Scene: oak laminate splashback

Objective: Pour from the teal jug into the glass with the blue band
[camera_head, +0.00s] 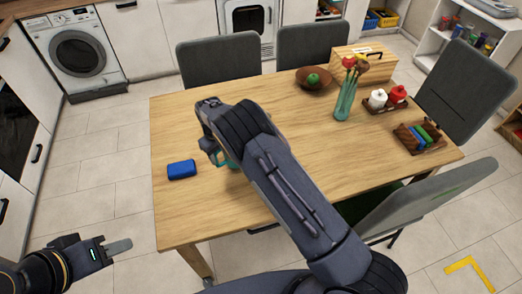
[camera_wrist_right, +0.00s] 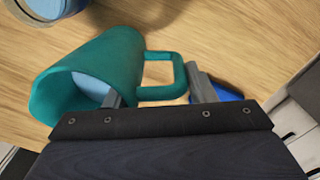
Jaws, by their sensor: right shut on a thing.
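The teal jug (camera_wrist_right: 112,62) is in the right wrist view, tilted, with its wide mouth toward the lower left and light blue contents (camera_wrist_right: 92,86) inside. My right gripper (camera_wrist_right: 158,92) is shut on its handle. In the head view my right arm hides most of the jug; only a bit of teal (camera_head: 222,161) shows. A round vessel with a blue band (camera_wrist_right: 45,8), apparently the glass, is cut off at the top left of the wrist view. It cannot be made out in the head view. My left gripper (camera_head: 119,246) is off the table at lower left; its opening is unclear.
A blue block (camera_head: 182,169) lies on the wooden table (camera_head: 190,220) near its left edge. Chairs surround the table.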

